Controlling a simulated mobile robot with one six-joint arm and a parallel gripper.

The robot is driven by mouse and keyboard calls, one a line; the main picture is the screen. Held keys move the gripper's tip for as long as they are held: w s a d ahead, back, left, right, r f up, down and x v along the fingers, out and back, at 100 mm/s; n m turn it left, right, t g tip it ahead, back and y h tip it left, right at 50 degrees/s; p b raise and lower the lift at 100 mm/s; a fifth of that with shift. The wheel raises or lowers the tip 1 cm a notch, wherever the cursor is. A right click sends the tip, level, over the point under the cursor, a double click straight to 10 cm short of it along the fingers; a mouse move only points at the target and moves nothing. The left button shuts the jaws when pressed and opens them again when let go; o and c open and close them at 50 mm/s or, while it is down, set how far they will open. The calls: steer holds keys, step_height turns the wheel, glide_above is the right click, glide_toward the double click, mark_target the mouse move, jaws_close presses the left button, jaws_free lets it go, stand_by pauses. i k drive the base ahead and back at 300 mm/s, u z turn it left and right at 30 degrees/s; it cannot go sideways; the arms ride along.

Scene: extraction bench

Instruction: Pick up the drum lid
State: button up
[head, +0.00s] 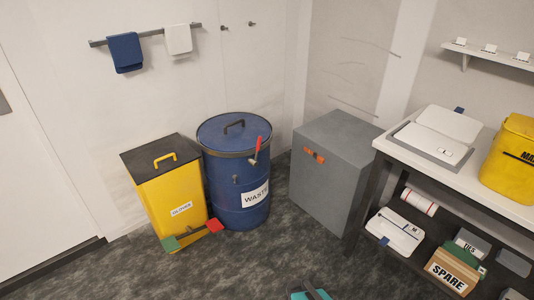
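The drum lid (222,139) is a round blue disc with a dark arched handle (235,126). It sits on top of the blue drum (222,190) labelled WASTE, near the middle left of the head view. A dark ring runs around the rim where lid and drum meet. A red lever (258,146) sticks up at the ring's front right. I do not see my gripper in this view.
A yellow bin (172,205) with a dark lid and pedals stands left of the drum. A grey cabinet (330,180) stands to its right. A loaded bench (485,188) is at far right. A teal and dark shape (308,293) shows at the bottom edge. Dark floor lies in front.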

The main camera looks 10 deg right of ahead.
mark_target(229, 132)
steer(key=u, duration=0.15)
steer(key=i, duration=0.9)
steer(key=z, duration=0.1)
